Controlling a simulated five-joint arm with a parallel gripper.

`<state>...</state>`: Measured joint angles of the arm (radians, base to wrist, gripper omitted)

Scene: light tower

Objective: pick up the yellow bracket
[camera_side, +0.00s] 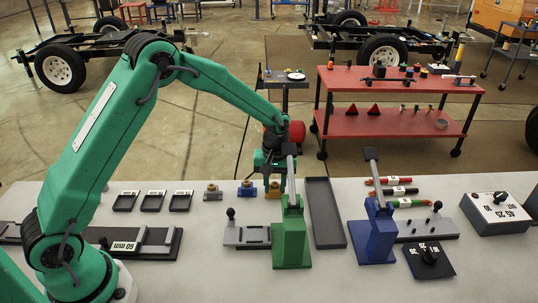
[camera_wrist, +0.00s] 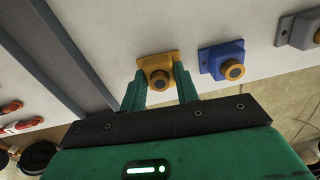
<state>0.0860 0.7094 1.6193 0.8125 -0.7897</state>
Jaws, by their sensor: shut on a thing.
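The yellow bracket (camera_wrist: 155,60) has a square base and a round boss with a dark centre. In the wrist view it sits between the two green fingers of my gripper (camera_wrist: 160,82), which is shut on it. In the side view the yellow bracket (camera_side: 273,189) shows partly below my gripper (camera_side: 268,178), at the far part of the grey table. I cannot tell whether its base touches the table. Some of it is hidden by the fingers.
A blue bracket (camera_side: 247,189) and a grey bracket (camera_side: 212,192) stand in a row to the left. A green post fixture (camera_side: 291,235) is close in front on the right, beside a long dark tray (camera_side: 324,214). A blue post fixture (camera_side: 374,235) stands further right.

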